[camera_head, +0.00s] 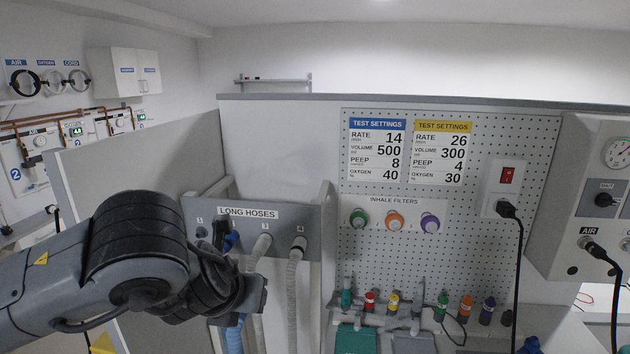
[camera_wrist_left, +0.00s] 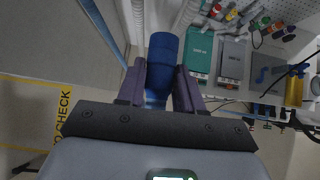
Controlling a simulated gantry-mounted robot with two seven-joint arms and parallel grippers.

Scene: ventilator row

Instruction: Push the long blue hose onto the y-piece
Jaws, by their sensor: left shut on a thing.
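My left gripper (camera_head: 240,285) is in front of the long-hose rack. In the left wrist view its two fingers (camera_wrist_left: 159,84) are shut on the blue end cuff of the long blue hose (camera_wrist_left: 163,52). In the head view, part of the blue hose (camera_head: 233,338) hangs below the gripper, and my arm hides its upper end. Grey tube fittings with coloured caps lie on the bench at the right, and a grey branched piece (camera_head: 378,320) among them may be the y-piece; I cannot tell for sure. My right gripper is not in view.
The rack labelled LONG HOSES (camera_head: 248,212) also holds a pale hose (camera_head: 261,246) and a grey corrugated hose (camera_head: 293,275). A teal box (camera_head: 356,340) stands on the bench. Inhale filters hang on the pegboard (camera_head: 465,235). A black power cord (camera_head: 520,270) hangs at the right.

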